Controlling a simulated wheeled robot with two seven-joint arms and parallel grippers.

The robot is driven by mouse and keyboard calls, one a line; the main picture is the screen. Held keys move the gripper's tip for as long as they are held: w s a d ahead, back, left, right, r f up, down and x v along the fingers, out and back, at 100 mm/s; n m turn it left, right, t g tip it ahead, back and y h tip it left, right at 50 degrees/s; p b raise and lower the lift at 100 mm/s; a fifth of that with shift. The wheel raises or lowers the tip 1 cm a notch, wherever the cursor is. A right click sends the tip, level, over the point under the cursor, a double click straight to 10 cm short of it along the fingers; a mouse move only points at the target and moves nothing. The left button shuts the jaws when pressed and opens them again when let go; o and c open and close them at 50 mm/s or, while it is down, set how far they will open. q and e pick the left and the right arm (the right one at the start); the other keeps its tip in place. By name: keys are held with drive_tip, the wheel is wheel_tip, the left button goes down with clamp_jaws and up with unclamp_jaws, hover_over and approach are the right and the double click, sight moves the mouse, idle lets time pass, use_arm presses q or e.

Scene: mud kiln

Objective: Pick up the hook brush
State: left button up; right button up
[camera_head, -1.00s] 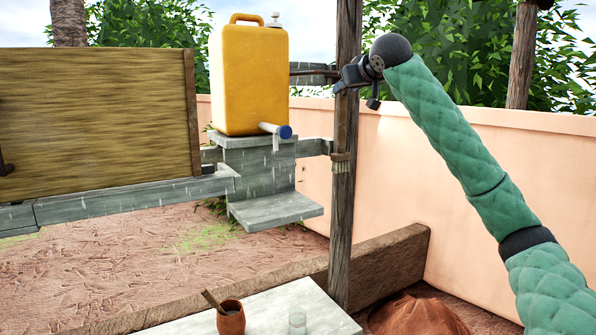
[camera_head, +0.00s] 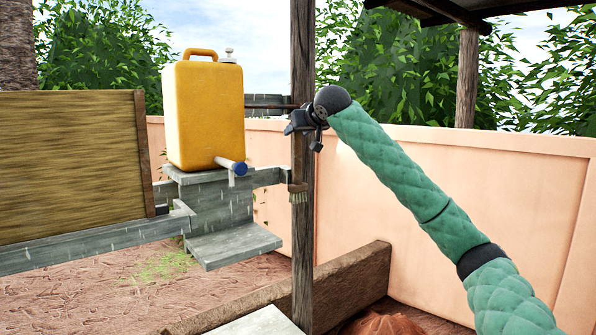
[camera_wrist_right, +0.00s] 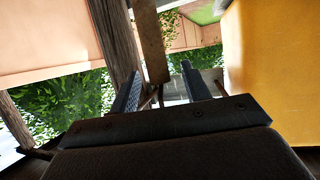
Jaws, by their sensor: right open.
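My right gripper (camera_head: 291,128) is at the post, above the bristles, and appears empty. In the right wrist view its two dark fingers stand apart (camera_wrist_right: 160,85). A flat brown wooden piece, seemingly the brush's handle (camera_wrist_right: 152,40), shows beyond and between them. I cannot tell whether the fingers touch it. My left gripper is not in view.
The wooden post (camera_head: 302,240) stands right by the gripper. A yellow jerrycan (camera_head: 205,115) with a blue-capped spout sits on a grey stand (camera_head: 225,205) to the left; it looms large at right in the wrist view (camera_wrist_right: 280,70). A pink wall (camera_head: 430,200) runs behind.

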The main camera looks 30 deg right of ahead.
drive_tip(key=p+x, duration=0.1)
drive_tip(key=x, duration=0.1)
drive_tip(key=shift+w+d+f, duration=0.1)
drive_tip(key=shift+w+f, duration=0.05)
drive_tip(key=shift+w, duration=0.2)
drive_tip(key=shift+c, duration=0.2)
clamp_jaws()
